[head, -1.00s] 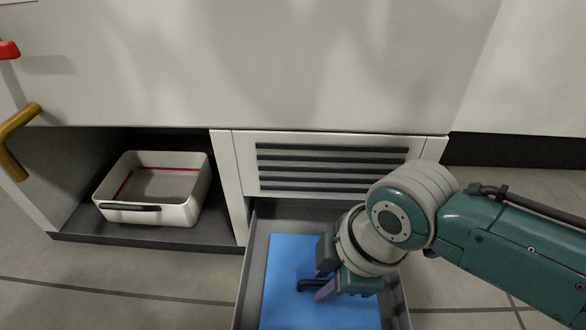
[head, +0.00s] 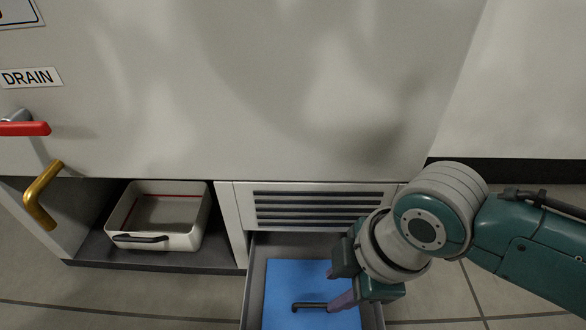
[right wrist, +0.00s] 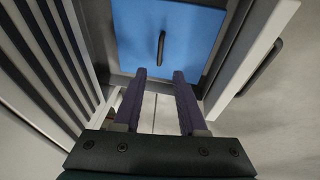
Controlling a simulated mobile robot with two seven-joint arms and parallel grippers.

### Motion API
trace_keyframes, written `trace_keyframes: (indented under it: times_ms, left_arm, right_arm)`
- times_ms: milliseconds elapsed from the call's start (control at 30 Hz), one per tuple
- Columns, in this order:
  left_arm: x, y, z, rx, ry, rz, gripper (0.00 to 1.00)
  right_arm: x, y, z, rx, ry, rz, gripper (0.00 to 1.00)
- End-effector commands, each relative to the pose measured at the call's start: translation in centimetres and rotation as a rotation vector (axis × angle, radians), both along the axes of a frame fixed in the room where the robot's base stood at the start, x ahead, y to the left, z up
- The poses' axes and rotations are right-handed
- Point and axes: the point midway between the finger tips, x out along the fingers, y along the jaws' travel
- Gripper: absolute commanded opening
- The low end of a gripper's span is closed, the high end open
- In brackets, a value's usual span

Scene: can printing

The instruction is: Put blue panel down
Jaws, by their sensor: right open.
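The blue panel (head: 285,279) lies flat inside the open grey drawer (head: 252,283). Its black handle (head: 309,306) stands up from its middle. In the right wrist view the blue panel (right wrist: 190,28) fills the drawer floor, with the handle (right wrist: 161,48) beyond my fingertips. My right gripper (head: 340,285) is open, with its purple fingers to the right of the handle. In the right wrist view the fingers of my right gripper (right wrist: 160,76) are spread with nothing between them. My left gripper is not in view.
A white bin (head: 178,238) with a dark handle stands in the open compartment left of the drawer. A slatted vent front (head: 318,207) is above the drawer. A red handle (head: 25,128) and a yellow handle (head: 43,195) stick out at the left. Tiled floor lies in front.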

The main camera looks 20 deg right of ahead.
Motion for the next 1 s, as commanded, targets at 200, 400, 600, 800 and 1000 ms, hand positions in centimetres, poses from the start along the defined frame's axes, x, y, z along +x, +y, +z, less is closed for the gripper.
trace_keyframes:
  times_ms: [200, 400, 600, 800, 1000]
  left_arm:
    - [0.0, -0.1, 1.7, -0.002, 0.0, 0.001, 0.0]
    - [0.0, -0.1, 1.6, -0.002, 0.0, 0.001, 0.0]
    - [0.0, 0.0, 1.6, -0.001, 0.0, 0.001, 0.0]
    - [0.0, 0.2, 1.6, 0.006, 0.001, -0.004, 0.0]
    - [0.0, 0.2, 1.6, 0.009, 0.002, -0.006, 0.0]
  right_arm:
    - [-0.4, -0.4, 1.8, 0.0, 0.001, -0.001, 0.41]
    - [-1.7, 0.8, 2.5, 0.036, 0.011, -0.056, 0.41]
    - [-6.2, 1.7, 6.7, 0.134, 0.045, -0.414, 0.41]
    - [-10.4, -3.0, 11.5, 0.147, 0.046, -0.882, 0.41]
    - [-12.7, -6.0, 13.8, 0.128, 0.028, -1.11, 0.41]
